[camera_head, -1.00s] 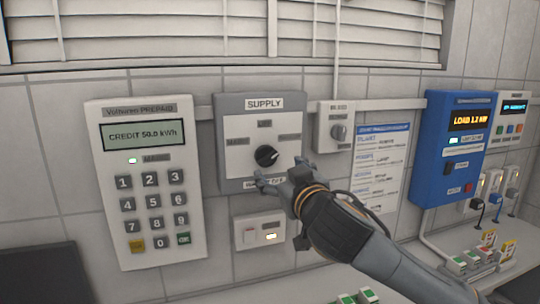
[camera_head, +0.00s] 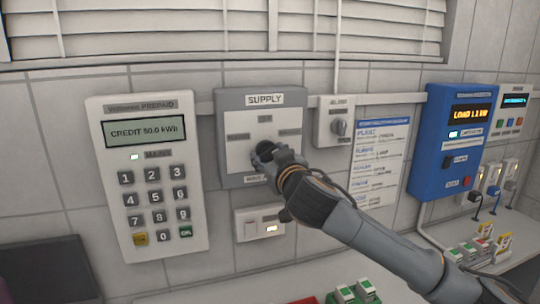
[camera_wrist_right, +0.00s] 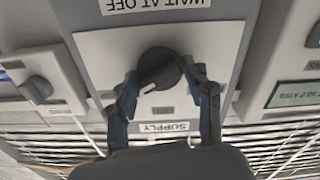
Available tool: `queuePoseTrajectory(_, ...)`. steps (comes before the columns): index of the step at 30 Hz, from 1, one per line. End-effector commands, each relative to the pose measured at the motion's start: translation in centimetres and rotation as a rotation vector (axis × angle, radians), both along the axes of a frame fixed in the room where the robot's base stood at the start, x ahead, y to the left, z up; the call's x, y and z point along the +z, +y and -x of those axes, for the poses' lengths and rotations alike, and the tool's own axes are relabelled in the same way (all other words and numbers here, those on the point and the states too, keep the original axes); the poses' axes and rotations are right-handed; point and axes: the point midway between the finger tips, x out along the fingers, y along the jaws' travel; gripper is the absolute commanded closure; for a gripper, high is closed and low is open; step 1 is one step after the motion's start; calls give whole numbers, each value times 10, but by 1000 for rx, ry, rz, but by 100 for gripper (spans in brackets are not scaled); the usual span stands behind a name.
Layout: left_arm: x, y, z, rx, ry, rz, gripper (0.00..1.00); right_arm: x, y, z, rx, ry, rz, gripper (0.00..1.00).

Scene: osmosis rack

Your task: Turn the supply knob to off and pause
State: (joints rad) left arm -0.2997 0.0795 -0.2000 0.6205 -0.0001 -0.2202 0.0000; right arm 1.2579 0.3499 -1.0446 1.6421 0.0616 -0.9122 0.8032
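The supply panel (camera_head: 228,177) is a grey box with a pale face on the wall, labelled SUPPLY at the top. Its round black knob (camera_head: 264,151) is partly covered by my right gripper (camera_head: 277,155). In the right wrist view, the panel is upside down, and the knob (camera_wrist_right: 158,66) sits between the two fingertips, which close in on its sides. A light mark on the knob points to the lower left there. A small label (camera_wrist_right: 162,110) lies between knob and SUPPLY sign; WAIT AT OFF shows at the opposite edge. My left gripper is out of view.
A prepaid meter (camera_head: 150,250) with keypad reads CREDIT 50.0 kWh at left. A small rotary switch box (camera_head: 335,112) is close on the right. A switch plate (camera_head: 250,229) sits below. A blue load unit (camera_head: 437,150) and a notice (camera_head: 381,160) are farther right.

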Motion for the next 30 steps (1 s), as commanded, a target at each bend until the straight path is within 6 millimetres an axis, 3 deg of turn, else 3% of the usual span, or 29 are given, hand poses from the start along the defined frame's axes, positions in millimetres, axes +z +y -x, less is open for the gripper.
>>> queuePoseTrajectory(1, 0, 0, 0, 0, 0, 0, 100, 0, 0, 0, 0, 0, 0, 71)
queuePoseTrajectory(3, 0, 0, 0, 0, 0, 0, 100, 0, 0, 0, 0, 0, 0, 81)
queuePoseTrajectory(14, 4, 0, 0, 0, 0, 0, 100, 0, 0, 0, 0, -16, 56, 81)
queuePoseTrajectory(30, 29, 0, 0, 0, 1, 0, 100, 1, 0, 0, -1, -151, 473, 81)
